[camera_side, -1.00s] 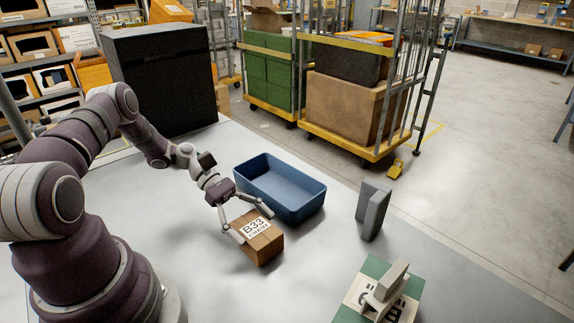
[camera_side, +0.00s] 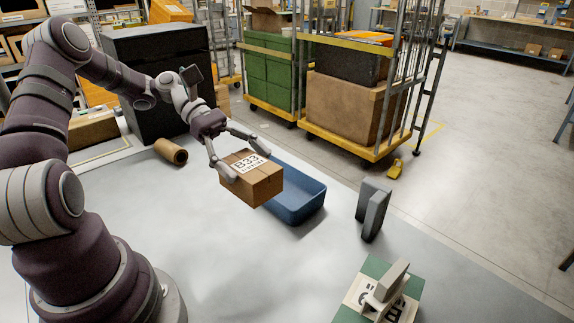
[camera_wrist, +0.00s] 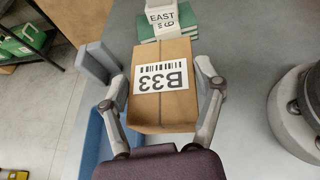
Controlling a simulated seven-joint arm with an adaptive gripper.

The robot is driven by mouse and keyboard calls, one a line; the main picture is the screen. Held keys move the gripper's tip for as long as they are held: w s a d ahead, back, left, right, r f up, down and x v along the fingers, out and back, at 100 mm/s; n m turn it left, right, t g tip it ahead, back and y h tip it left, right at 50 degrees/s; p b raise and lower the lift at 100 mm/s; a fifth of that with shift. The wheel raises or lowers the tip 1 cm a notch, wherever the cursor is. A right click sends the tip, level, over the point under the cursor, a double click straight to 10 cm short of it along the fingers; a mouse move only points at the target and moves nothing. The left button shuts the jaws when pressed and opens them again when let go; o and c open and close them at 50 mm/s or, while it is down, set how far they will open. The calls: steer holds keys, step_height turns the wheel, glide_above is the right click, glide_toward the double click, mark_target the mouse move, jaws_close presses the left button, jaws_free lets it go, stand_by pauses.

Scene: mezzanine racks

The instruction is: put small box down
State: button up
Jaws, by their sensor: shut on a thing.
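The small box (camera_side: 251,179) is brown cardboard with a white "B33" barcode label. My gripper (camera_side: 245,162) is shut on it, one finger on each side, and holds it above the grey table, in front of the blue bin in the side view. In the wrist view the box (camera_wrist: 163,104) sits between the two fingers of my gripper (camera_wrist: 163,100), label facing the camera. The blue bin (camera_side: 307,208) stands on the table behind the box and is partly hidden by it.
A grey upright block (camera_side: 373,211) stands right of the bin. A brown cardboard roll (camera_side: 171,151) lies at the back left, near a large black case (camera_side: 160,70). The table front (camera_side: 250,270) is clear.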

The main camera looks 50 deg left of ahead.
steer(key=shift+w+r, duration=0.15)
steer(key=shift+r, duration=0.65)
steer(key=w+a+f+n+t+y, duration=0.3)
steer(key=w+a+n+t+y, duration=0.55)
steer(key=n, duration=0.25)
steer(key=s+a+r+n+y, duration=0.1)
steer(key=a+r+n+y, duration=0.1)
steer(key=a+n+y, duration=0.8)
steer(key=a, duration=0.5)
steer(key=shift+r, duration=0.4)
steer(key=shift+n+y, duration=0.25)
steer(key=shift+n, duration=0.05)
steer(key=f, duration=1.3)
steer(key=shift+s+a+f, duration=0.2)
steer(key=shift+f, duration=0.65)
